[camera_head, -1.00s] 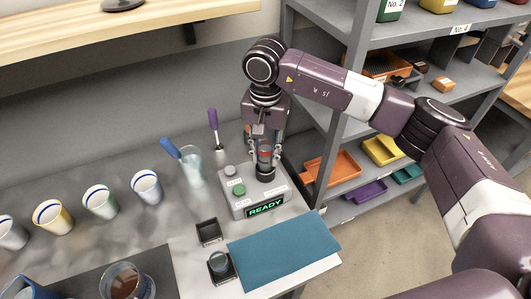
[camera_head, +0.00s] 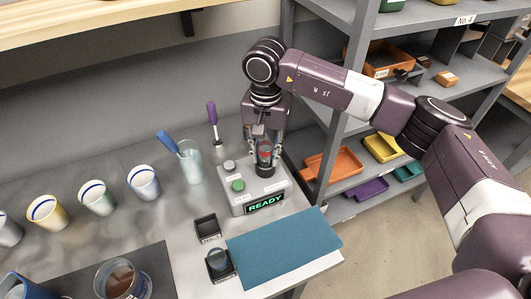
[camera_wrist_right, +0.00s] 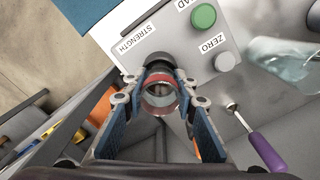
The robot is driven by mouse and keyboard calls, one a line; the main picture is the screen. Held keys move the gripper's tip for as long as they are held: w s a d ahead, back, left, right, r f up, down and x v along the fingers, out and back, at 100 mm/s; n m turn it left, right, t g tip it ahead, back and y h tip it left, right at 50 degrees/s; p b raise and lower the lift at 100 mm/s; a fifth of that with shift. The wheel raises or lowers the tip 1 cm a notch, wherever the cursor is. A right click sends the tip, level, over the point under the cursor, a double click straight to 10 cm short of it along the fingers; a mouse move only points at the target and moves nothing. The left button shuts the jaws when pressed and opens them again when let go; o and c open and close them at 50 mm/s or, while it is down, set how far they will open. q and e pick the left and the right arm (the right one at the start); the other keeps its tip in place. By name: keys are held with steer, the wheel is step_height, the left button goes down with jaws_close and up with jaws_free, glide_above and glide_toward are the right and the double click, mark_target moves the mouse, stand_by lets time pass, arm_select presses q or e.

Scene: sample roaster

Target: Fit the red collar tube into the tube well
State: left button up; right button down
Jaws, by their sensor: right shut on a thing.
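The red collar tube (camera_head: 264,157) is a clear tube with a red band. My right gripper (camera_head: 264,148) is shut on it from above, one blue-padded finger on each side. In the right wrist view, the tube (camera_wrist_right: 159,97) shows its round glass end between the fingertips (camera_wrist_right: 160,92). The tube well (camera_head: 265,171) is a dark round fitting on the grey READY device (camera_head: 240,201). In the right wrist view the well (camera_wrist_right: 159,60) lies right beyond the red band, in line with the tube. I cannot tell whether the tube's lower end is inside it. My left gripper is out of view.
A purple-handled tool (camera_head: 213,120) stands behind the device, and a glass with a blue-handled tool (camera_head: 190,165) is to its left. Several cups, two small black trays and a teal mat (camera_head: 285,248) are around. A grey shelf rack (camera_head: 333,160) stands close on the right.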

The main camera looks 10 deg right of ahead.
steer(key=c, duration=1.5)
jaws_free()
steer(key=shift+f, duration=0.1)
step_height(320, 180, up, 12)
